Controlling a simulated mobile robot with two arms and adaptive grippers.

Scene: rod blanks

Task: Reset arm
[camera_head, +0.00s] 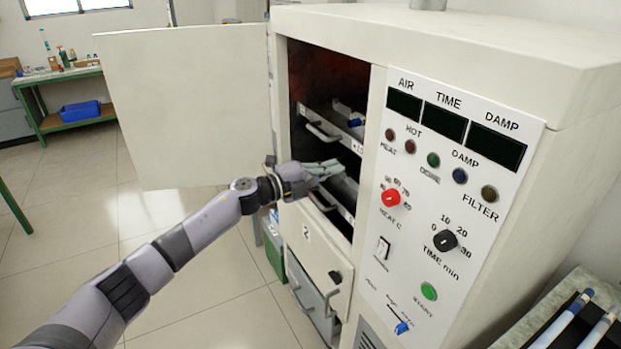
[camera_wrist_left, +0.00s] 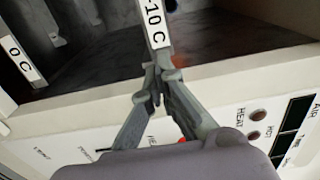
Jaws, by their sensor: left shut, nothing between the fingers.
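My left gripper (camera_head: 325,169) reaches in from the left and is at the front opening of a large cream oven cabinet (camera_head: 450,35). In the left wrist view the same gripper (camera_wrist_left: 158,92) has its fingers closed together with nothing between them. The fingertips appear close to a shelf edge with a "-10 C" label (camera_wrist_left: 154,22); I cannot tell whether they touch it. The cabinet's upper door (camera_head: 185,105) stands wide open to the left. Drawers with handles (camera_head: 323,131) show inside. My right gripper is not in view.
The control panel (camera_head: 452,180) with knobs and lamps is right of the opening. A lower door marked 2 (camera_head: 312,250) is below. A tray with pale rods (camera_head: 562,322) is at bottom right. A green bench with a blue bin (camera_head: 86,115) stands far left. Open floor lies left.

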